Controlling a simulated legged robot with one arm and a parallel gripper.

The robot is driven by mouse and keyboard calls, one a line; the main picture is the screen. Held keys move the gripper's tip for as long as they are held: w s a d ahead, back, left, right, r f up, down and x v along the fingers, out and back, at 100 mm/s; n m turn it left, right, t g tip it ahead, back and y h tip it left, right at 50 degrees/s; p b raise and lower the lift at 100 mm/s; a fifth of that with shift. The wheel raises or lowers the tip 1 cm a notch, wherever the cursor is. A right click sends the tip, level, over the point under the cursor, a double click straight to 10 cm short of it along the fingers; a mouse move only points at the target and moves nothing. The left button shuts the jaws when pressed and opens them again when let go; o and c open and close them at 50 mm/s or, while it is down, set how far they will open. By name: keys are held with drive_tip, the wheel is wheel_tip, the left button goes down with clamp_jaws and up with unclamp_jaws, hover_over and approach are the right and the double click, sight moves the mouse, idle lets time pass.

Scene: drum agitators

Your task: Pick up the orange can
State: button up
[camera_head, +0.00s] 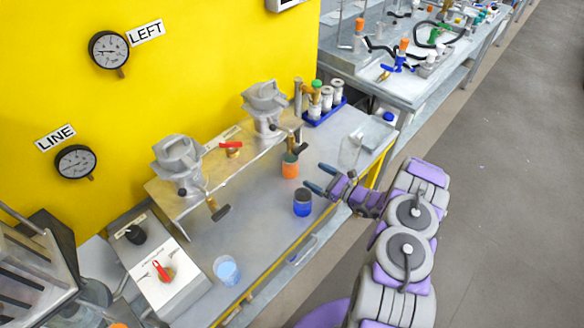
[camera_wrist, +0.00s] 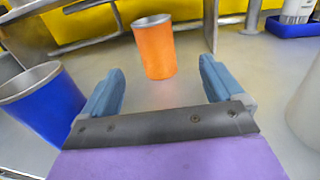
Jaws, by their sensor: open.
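The orange can (camera_head: 290,169) stands upright on the grey bench top, close to the front of the raised metal shelf. In the wrist view the orange can (camera_wrist: 155,50) is ahead of my gripper (camera_wrist: 160,90), roughly in line with the gap between the fingers. My gripper (camera_head: 318,181) is open and empty, with its blue-grey fingers apart and not touching the can. A blue can (camera_head: 302,205) stands close by on the near side; in the wrist view it is at left (camera_wrist: 42,108), beside the left finger.
A clear cup (camera_head: 227,271) stands near the bench's front left. A blue rack (camera_head: 325,113) with bottles is at the back right. A clear container (camera_head: 351,151) stands to the right of the can.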

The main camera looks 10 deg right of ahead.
sight(297, 168)
drive_tip(key=x, duration=0.5)
drive_tip(key=s+a+b+x, duration=0.1)
drive_tip(key=x, duration=0.1)
drive_tip(key=shift+a, duration=0.25)
drive_tip(key=shift+w+f+b, duration=0.1)
drive_tip(key=shift+w+b, duration=0.35)
drive_tip(key=shift+w, duration=0.75)
drive_tip(key=shift+w+a, duration=0.35)
drive_tip(key=shift+w, duration=0.15)
drive_tip(key=shift+a, duration=0.95)
drive_tip(key=shift+d, duration=0.1)
drive_tip(key=c, duration=0.3)
drive_tip(key=shift+d, duration=0.65)
drive_tip(key=c, duration=0.4)
drive_tip(key=shift+a, duration=0.15)
drive_tip(key=c, duration=0.3)
drive_tip(key=shift+a, duration=0.35)
drive_tip(key=shift+c, duration=0.7)
